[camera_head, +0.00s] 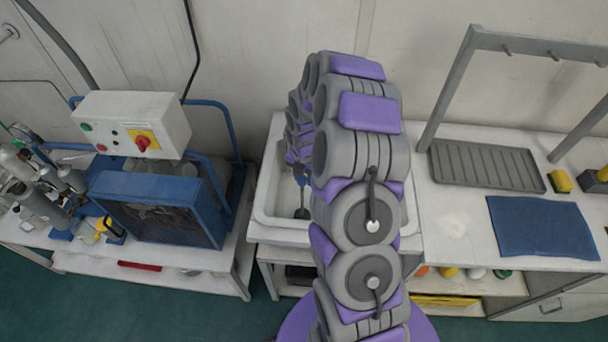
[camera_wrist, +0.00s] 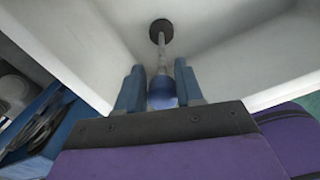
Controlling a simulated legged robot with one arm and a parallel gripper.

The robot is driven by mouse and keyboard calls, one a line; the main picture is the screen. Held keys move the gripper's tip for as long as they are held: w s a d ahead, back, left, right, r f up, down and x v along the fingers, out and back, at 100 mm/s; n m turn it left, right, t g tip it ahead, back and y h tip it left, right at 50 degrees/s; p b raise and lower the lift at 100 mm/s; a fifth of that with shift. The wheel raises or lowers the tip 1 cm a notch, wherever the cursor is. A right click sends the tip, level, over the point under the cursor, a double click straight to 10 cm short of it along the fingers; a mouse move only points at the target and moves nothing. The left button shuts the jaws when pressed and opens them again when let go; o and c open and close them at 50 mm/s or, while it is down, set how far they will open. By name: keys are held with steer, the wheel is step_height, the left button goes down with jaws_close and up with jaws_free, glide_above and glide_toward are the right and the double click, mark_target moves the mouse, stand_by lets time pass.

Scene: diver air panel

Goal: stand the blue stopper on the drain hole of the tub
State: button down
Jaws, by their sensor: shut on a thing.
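The tub (camera_head: 262,215) is white and stands behind my arm, which hides much of it. The blue stopper has a blue grip (camera_wrist: 162,93), a thin pale stem and a round black foot (camera_wrist: 160,31). My gripper (camera_wrist: 160,76) is shut on the blue grip, one finger at each side. In the head view my gripper (camera_head: 300,172) reaches down inside the tub, and the stopper's dark foot (camera_head: 302,213) is low in it. I cannot tell whether the foot touches the tub floor. The drain hole does not show in either view.
A blue-framed machine (camera_head: 160,208) with a white control box (camera_head: 131,123) stands left of the tub. Right of it are a grey ribbed tray (camera_head: 487,166), a rack (camera_head: 450,90), a blue cloth (camera_head: 541,227) and yellow blocks (camera_head: 561,181). The tub walls are close around my gripper.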

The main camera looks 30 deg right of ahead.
steer(key=shift+f, duration=0.3)
steer(key=c, duration=0.6)
jaws_free()
steer(key=shift+c, duration=0.2)
steer(key=shift+o, duration=0.5)
steer(key=o, duration=0.5)
steer(key=shift+c, duration=0.2)
steer(key=shift+r, duration=0.1)
steer(key=shift+r+p, duration=2.5)
steer(key=shift+r, duration=1.9)
